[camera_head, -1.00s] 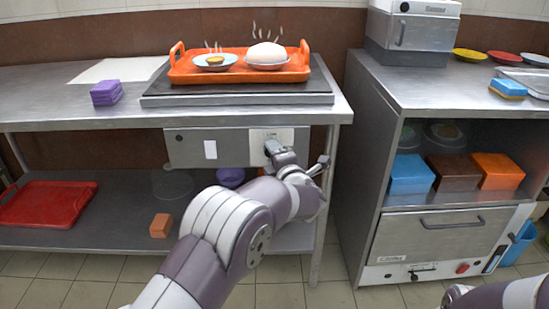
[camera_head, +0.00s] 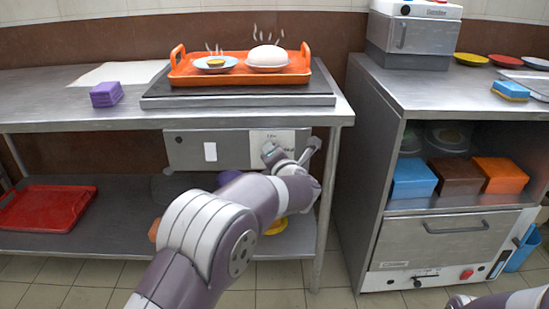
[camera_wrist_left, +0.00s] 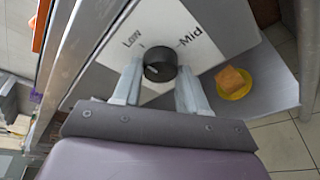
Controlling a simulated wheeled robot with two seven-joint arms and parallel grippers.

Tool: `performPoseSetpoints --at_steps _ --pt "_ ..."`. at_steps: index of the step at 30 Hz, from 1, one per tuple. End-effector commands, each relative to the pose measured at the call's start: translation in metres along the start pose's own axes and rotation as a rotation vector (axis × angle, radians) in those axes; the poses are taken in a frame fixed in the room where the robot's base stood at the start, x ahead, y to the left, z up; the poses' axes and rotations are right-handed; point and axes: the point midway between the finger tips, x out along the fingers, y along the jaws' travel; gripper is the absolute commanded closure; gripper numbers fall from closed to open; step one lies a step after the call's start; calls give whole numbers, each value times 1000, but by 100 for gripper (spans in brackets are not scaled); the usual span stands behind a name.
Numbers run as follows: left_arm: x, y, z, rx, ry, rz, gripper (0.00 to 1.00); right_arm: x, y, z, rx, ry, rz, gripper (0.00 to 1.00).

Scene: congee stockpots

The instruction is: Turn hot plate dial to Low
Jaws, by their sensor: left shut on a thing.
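The black round dial (camera_wrist_left: 160,65) sits on a white label plate that reads "Low" (camera_wrist_left: 132,38) at upper left and "Mid" (camera_wrist_left: 191,39) at upper right in the left wrist view. A small pale mark shows on the dial face; which label it points to is hard to tell. My left gripper (camera_wrist_left: 160,77) is shut on the dial, one finger on each side. In the head view, my left gripper (camera_head: 274,154) covers the dial at the right of the grey control box (camera_head: 230,148), under the dark hot plate (camera_head: 240,100). My right gripper is out of view.
An orange tray (camera_head: 179,79) with steaming dishes stands on the hot plate. A table leg (camera_head: 325,200) is just right of my left gripper. Below, the shelf holds a red tray (camera_head: 48,208). An orange block (camera_wrist_left: 231,80) on a yellow plate shows below the panel.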

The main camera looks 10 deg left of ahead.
Motion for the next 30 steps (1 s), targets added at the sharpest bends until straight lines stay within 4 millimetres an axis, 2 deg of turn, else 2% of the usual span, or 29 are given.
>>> performPoseSetpoints --at_steps 9,10,12,20,23,26,30 --pt "0 -1 -1 -1 1 -2 88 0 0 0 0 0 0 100" --pt "0 -1 -1 -1 1 -2 54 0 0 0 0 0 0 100" --pt "0 -1 -1 -1 1 -2 32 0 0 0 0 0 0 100" --pt "0 0 0 -1 0 -1 32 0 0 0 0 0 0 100" --pt "-7 1 1 -1 -1 -2 32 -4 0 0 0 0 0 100" --pt "-28 3 3 0 -2 -2 32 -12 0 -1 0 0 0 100" --pt "-68 4 4 0 -4 -4 32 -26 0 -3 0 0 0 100"
